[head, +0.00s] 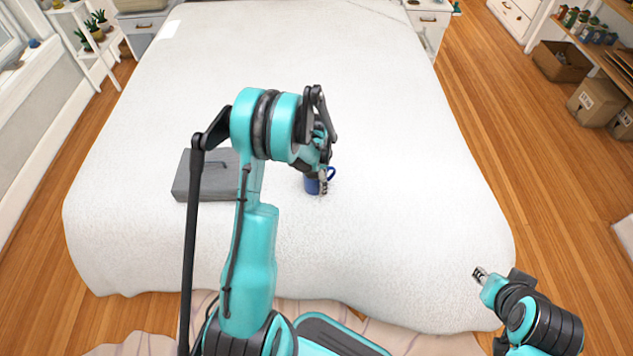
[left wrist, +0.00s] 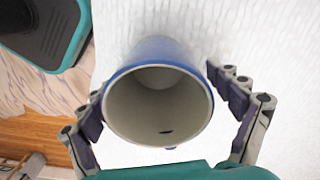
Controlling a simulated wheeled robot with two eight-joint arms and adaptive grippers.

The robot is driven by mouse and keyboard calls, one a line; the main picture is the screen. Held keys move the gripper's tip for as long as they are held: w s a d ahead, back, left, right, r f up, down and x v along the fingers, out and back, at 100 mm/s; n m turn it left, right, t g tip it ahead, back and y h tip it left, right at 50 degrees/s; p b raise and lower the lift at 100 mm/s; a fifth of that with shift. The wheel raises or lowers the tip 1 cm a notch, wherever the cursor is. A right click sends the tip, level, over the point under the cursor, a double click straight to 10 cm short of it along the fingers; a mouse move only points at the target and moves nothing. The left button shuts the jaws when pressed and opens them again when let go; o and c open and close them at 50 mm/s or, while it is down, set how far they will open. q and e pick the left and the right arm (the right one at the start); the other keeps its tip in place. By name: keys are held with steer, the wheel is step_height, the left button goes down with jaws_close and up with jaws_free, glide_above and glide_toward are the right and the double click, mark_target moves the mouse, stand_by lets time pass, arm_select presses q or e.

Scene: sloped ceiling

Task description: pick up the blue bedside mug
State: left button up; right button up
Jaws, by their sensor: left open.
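The blue mug (head: 311,186) stands on the white bed, partly hidden by my left gripper (head: 323,182); its handle shows on the right. In the left wrist view the mug (left wrist: 158,105) faces me with its pale, empty inside and blue rim. My left gripper (left wrist: 155,88) is open, with one finger on each side of the mug. The left finger is close to the wall; contact cannot be told. A small gap shows by the right finger. My right gripper (head: 480,273) is over the bed's front right edge, away from the mug; its jaws are too small to read.
A grey box (head: 207,182) with a handle lies on the bed (head: 400,130) left of the mug. The bed is otherwise mostly clear. A plant stand (head: 97,62) and nightstands are behind. Cardboard boxes (head: 594,101) and a shelf stand at the right.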

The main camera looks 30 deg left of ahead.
arm_select(q)
steer(key=shift+r, duration=0.1)
steer(key=shift+c, duration=1)
steer(key=c, duration=1.4)
steer(key=shift+o, duration=0.2)
